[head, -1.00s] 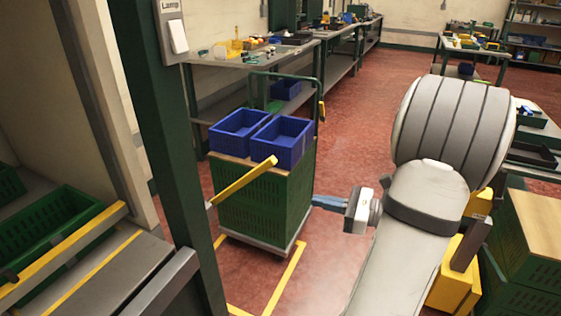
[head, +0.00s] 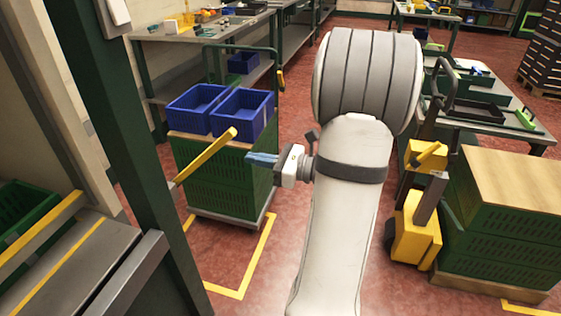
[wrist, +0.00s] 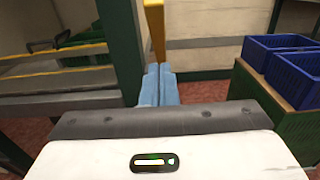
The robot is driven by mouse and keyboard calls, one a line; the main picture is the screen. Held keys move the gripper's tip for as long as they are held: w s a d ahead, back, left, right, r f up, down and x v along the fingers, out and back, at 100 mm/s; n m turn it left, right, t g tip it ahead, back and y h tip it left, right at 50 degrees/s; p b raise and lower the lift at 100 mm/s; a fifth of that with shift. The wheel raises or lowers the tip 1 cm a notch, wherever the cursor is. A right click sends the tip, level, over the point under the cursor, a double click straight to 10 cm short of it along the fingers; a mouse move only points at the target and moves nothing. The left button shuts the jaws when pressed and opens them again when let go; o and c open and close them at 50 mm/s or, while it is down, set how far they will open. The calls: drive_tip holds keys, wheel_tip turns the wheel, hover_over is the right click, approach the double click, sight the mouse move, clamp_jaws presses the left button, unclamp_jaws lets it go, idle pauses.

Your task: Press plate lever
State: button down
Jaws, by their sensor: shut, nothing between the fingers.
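The yellow lever (head: 205,155) sticks out from the dark green post at the left in the head view, tilted with its free end up and to the right. In the wrist view the yellow lever (wrist: 155,28) runs up to the top edge, just ahead of the fingertips. My gripper (head: 249,157) has blue fingers, shut and empty, pointing left toward the lever, a little right of and below its free end. The shut fingers (wrist: 157,70) also show in the wrist view. I cannot tell whether they touch the lever.
Two blue crates (head: 241,124) top a stack of green crates (head: 222,195) behind the lever. The green post (head: 130,150) and a shelf rack with a green crate (head: 25,212) stand left. More green crates (head: 515,225) and a yellow lift truck (head: 412,225) stand right.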

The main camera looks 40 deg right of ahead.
drive_tip(key=shift+w+a+r, duration=0.65)
drive_tip(key=shift+w+r, duration=0.1)
drive_tip(key=shift+w, duration=0.05)
drive_tip(key=shift+w+a+r, duration=0.6)
drive_tip(key=shift+w+r, duration=0.1)
drive_tip(key=shift+w, duration=0.1)
